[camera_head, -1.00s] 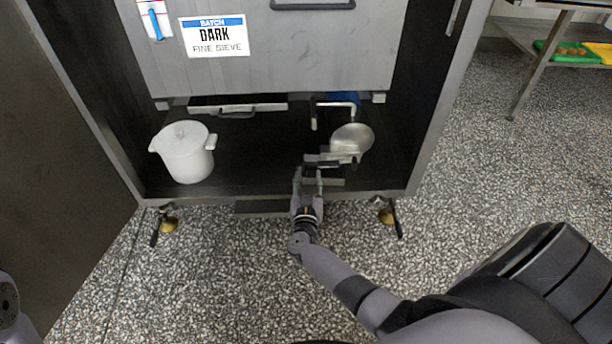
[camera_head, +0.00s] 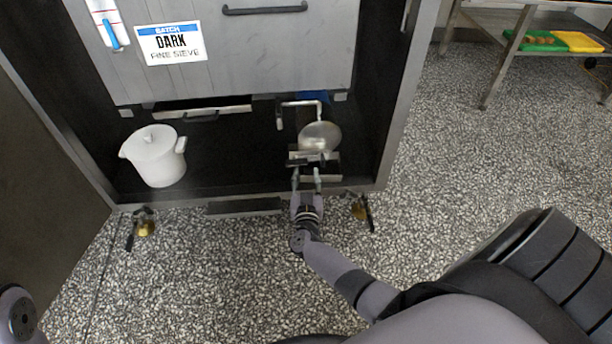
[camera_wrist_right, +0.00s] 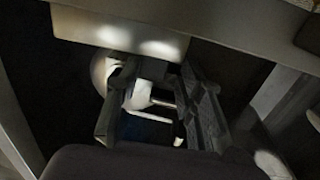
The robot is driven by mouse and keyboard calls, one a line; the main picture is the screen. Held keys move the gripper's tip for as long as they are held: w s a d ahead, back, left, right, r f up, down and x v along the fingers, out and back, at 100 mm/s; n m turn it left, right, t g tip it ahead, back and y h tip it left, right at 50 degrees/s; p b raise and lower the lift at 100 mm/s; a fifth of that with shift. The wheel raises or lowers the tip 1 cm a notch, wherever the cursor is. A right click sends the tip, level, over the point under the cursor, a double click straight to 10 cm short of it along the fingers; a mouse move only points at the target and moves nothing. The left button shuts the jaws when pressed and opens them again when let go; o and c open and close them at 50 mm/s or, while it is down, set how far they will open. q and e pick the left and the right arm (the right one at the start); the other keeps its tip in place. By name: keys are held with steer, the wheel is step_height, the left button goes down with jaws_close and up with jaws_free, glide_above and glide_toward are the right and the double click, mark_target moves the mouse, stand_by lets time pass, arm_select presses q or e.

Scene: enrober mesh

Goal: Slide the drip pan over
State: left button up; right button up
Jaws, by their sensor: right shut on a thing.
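My right gripper (camera_head: 307,181) is at the front edge of the cabinet's black floor, with one finger on each side of a small metal piece with a dark bar (camera_head: 301,162). The gripper is shut on this piece. The frames do not clearly show whether it is the drip pan. In the right wrist view, the two dark fingers (camera_wrist_right: 160,105) point at a pale metal plate (camera_wrist_right: 120,30). Farther back in the head view, a long flat metal front with a handle (camera_head: 180,114) lies under the machine. My left gripper is not in view.
A white lidded pot (camera_head: 155,160) stands left on the cabinet floor. A round silver vessel (camera_head: 320,137) stands just behind the held piece, near a bent pipe (camera_head: 300,104). The cabinet's right post (camera_head: 398,110) bounds the space. Black floor lies free between pot and gripper.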

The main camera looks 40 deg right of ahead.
steer(key=o, duration=1.3)
steer(key=shift+o, duration=0.2)
steer(key=v, duration=0.7)
steer(key=shift+s+a, duration=0.2)
